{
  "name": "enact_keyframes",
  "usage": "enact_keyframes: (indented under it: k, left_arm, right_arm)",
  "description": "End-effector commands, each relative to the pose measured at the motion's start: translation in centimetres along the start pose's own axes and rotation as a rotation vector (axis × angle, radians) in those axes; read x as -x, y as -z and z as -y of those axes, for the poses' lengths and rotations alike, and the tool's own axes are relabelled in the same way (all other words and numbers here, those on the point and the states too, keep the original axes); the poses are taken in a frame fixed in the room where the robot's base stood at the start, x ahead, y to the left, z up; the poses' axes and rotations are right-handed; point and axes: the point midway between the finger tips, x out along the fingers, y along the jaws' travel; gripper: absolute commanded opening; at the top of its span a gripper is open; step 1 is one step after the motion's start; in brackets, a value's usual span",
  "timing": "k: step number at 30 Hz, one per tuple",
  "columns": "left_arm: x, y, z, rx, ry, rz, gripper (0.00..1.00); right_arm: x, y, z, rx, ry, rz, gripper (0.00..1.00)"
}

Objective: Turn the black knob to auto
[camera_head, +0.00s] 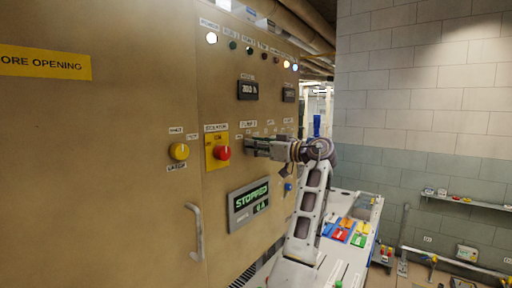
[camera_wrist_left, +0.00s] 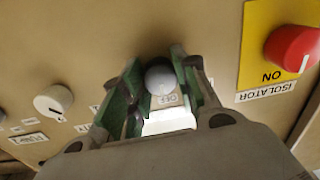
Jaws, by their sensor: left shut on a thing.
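My left gripper (camera_head: 252,147) is at the tan cabinet's face in the head view, just right of the red isolator knob (camera_head: 222,153). In the left wrist view its green-lined fingers stand on both sides of a rounded knob (camera_wrist_left: 160,77), which looks grey there, and are shut on it. A label reading OFF lies beside this knob, inverted in the picture. In the head view the gripper hides the knob. Which way the knob points, and an auto mark, cannot be made out. My right gripper is not in view.
A yellow knob (camera_head: 179,151) sits left of the isolator. A pale knob (camera_wrist_left: 53,103) shows in the left wrist view. Below are a STOPPED display (camera_head: 249,204) and a door handle (camera_head: 195,232). A bench (camera_head: 338,262) with coloured items stands at the lower right.

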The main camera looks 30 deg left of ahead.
Motion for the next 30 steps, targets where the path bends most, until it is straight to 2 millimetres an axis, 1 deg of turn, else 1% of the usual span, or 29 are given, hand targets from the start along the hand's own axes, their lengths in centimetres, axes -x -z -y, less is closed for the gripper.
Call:
enact_keyframes:
  k: [8,21,30]
  left_arm:
    - [0.0,0.2,0.0,-0.177,-0.001,-0.007,0.06]
    - [0.0,0.2,0.0,-0.513,-0.002,-0.017,0.06]
    - [0.0,0.2,-0.1,-0.654,-0.004,-0.02,0.06]
  right_arm:
    - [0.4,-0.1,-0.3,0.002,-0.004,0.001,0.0]
    - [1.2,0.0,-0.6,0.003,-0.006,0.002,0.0]
    - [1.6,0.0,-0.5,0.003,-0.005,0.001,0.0]
